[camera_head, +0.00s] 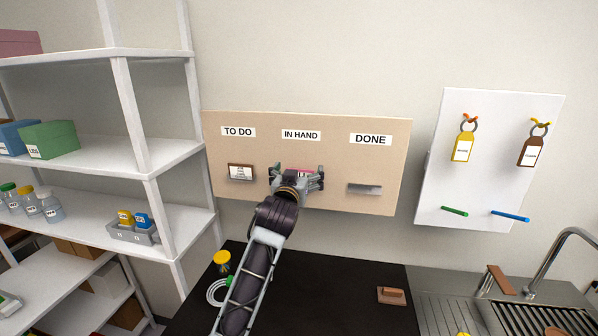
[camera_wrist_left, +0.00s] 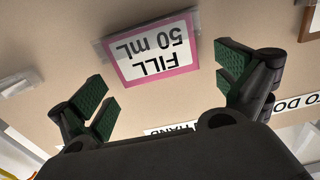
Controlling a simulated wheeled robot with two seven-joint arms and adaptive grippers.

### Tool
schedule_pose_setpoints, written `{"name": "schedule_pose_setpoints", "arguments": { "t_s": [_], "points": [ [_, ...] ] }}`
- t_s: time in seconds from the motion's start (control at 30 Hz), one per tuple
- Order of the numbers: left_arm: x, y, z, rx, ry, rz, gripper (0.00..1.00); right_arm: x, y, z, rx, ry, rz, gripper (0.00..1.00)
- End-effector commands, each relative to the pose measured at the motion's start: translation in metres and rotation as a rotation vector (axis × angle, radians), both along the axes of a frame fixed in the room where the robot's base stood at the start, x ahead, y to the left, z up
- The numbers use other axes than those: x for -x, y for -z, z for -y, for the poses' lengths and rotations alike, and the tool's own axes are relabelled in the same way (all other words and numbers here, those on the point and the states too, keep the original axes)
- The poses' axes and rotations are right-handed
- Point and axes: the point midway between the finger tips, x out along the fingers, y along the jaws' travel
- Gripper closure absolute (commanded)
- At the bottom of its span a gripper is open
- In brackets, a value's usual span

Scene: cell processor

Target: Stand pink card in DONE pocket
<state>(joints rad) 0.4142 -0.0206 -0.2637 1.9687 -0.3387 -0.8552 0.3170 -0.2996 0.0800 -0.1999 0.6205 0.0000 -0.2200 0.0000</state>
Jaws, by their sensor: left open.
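The pink card (camera_wrist_left: 152,50) reads "FILL 50 mL" and stands in a clear pocket under the IN HAND label (camera_head: 301,135) on the tan board (camera_head: 270,122). In the head view only a bit of the card (camera_head: 305,171) shows behind my gripper. My left gripper (camera_head: 297,177) is open in front of the card, its green-padded fingers (camera_wrist_left: 165,92) spread to either side of it. No contact with the card shows. The DONE pocket (camera_head: 364,189) sits below the DONE label (camera_head: 370,139) and looks empty. My right gripper is not in view.
A brown-edged card (camera_head: 241,172) stands in the TO DO pocket at left. White shelves (camera_head: 150,155) flank the board on the left. A black counter (camera_head: 330,285) lies below with a yellow-capped item (camera_head: 222,258) and a brown block (camera_head: 392,296).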

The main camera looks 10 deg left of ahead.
Motion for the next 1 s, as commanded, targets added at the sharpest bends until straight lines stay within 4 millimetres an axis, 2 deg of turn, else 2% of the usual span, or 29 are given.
{"name": "schedule_pose_setpoints", "arguments": {
  "t_s": [0.43, 0.8, 0.83, 0.87, 1.0],
  "points": [
    [-0.0041, 0.0006, -0.0002, 0.000, 0.000, -0.001, 0.01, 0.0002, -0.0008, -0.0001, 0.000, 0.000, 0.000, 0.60],
    [-0.0040, 0.0006, -0.0001, 0.000, 0.000, -0.001, 0.47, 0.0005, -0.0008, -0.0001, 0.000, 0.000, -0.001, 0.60],
    [-0.0040, 0.0006, -0.0001, 0.000, 0.000, -0.001, 0.47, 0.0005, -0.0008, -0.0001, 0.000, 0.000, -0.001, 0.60],
    [-0.0040, 0.0006, -0.0001, 0.000, 0.000, -0.001, 0.27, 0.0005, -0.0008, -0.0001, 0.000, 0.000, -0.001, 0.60],
    [-0.0040, 0.0006, -0.0001, 0.000, 0.000, -0.001, 0.45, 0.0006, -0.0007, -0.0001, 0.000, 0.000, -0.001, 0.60]
  ]
}}
